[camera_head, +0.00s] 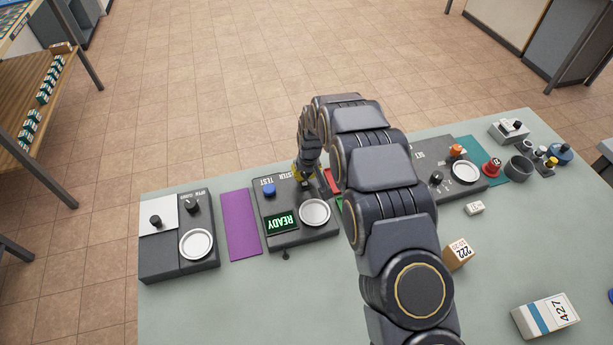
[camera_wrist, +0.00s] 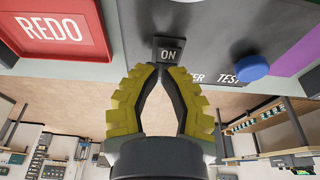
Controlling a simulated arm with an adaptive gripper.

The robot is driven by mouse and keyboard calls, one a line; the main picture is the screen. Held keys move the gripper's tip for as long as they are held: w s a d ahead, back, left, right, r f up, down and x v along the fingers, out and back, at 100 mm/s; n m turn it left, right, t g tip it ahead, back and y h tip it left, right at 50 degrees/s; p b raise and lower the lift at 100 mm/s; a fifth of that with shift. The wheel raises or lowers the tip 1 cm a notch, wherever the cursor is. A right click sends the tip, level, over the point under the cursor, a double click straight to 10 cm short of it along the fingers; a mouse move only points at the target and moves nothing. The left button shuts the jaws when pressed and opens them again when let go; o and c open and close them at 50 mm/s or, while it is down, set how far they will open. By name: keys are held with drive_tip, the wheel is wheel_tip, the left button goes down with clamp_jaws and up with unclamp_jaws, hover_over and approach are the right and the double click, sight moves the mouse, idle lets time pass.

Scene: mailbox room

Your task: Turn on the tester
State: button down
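The tester (camera_head: 293,237) is a dark grey box on the table with a blue TEST button (camera_head: 268,189), a round white plate (camera_head: 314,212) and a lit green display (camera_head: 281,222) reading READY. In the wrist view its small black switch (camera_wrist: 168,50) shows the word ON. My gripper (camera_head: 304,178) is over the tester's far edge in the head view, hiding the switch there. In the wrist view its yellow-padded fingertips (camera_wrist: 161,69) are together, with nothing seen between them, right at the switch. I cannot tell whether they touch it.
A purple mat (camera_head: 240,225) and another grey device (camera_head: 180,258) are left of the tester. A red REDO tray (camera_wrist: 50,32) is beside it. Right of my arm are a third device (camera_head: 465,180), small boxes (camera_head: 459,253) and several small parts. The front left of the table is clear.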

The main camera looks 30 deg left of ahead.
drive_tip(key=shift+w+a+r, duration=0.1)
drive_tip(key=shift+r, duration=0.05)
drive_tip(key=shift+r, duration=0.35)
wheel_tip(320, 180, up, 3)
drive_tip(key=shift+r, duration=0.1)
drive_tip(key=s+d+v, duration=0.1)
drive_tip(key=v, duration=0.8)
drive_tip(key=shift+s+d, duration=0.25)
drive_tip(key=shift+s, duration=0.1)
drive_tip(key=shift+r, duration=0.1)
